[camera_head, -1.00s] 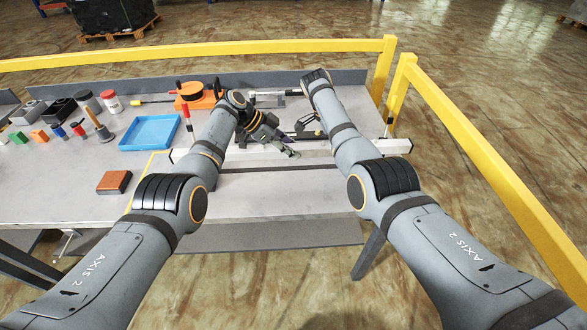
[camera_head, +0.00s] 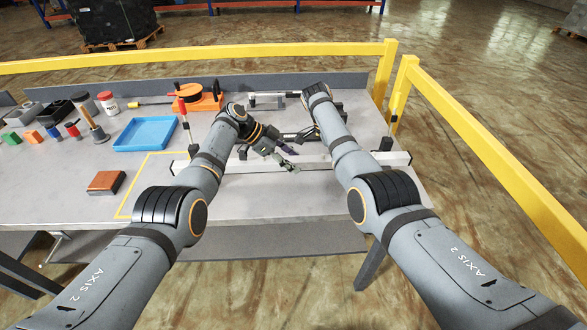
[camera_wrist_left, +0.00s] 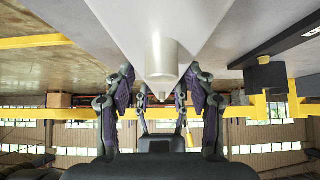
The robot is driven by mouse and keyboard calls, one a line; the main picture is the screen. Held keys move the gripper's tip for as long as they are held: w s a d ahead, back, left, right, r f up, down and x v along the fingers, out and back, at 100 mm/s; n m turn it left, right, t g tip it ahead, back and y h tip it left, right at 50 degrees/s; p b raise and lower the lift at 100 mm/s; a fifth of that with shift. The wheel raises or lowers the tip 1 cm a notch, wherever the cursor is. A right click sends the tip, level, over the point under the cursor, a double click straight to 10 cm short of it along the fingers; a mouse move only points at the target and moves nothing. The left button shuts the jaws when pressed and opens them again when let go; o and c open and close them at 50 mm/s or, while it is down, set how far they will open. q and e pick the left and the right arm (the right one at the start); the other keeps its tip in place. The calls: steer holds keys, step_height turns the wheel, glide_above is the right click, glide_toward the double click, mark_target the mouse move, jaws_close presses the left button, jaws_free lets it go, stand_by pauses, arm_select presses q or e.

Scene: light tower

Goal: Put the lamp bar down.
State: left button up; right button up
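The lamp bar (camera_head: 225,167) is a long pale bar lying level across the table area. Its right end (camera_head: 398,158) shows beyond my right arm, and my left arm covers part of its left side. My left gripper (camera_head: 289,165) is at the middle of the bar.
A blue tray (camera_head: 146,133), an orange tool holder (camera_head: 207,103), a brown block (camera_head: 106,182) and several small containers stand on the left of the table (camera_head: 255,207). A yellow outline (camera_head: 130,200) marks the tabletop. Yellow rails (camera_head: 470,165) border the back and right.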

arm_select(q)
steer(key=shift+a, duration=0.1)
steer(key=v, duration=1.2)
arm_select(e)
steer(key=v, duration=1.2)
